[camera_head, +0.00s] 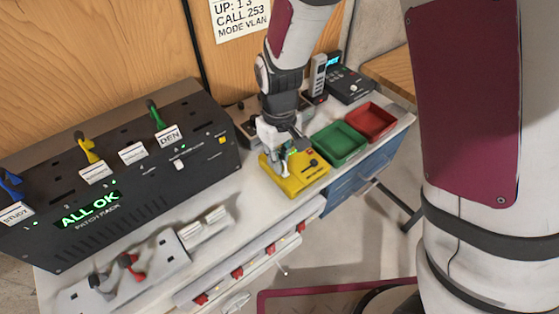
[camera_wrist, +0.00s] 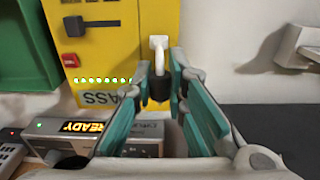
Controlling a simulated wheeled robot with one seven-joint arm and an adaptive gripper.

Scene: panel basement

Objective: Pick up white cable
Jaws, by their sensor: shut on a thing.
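My gripper (camera_head: 288,152) is over the yellow tester box (camera_head: 300,183) in the head view, with its fingers pointing down. In the wrist view my gripper (camera_wrist: 160,78) has its teal fingers shut on the white cable (camera_wrist: 159,44). The cable shows as a short white hooked end and a black part between the fingertips. It lies against the face of the yellow box (camera_wrist: 115,35) in that view; I cannot tell whether it is plugged in. A row of green lights is lit on the box. In the head view the gripper mostly hides the cable.
The black patch rack (camera_head: 130,170) reads ALL OK and holds blue, yellow and green cables. Green (camera_head: 339,143) and red (camera_head: 370,122) trays stand right of the yellow box. A grey holder (camera_head: 130,278) with black and red pieces lies at front left. Small devices stand behind.

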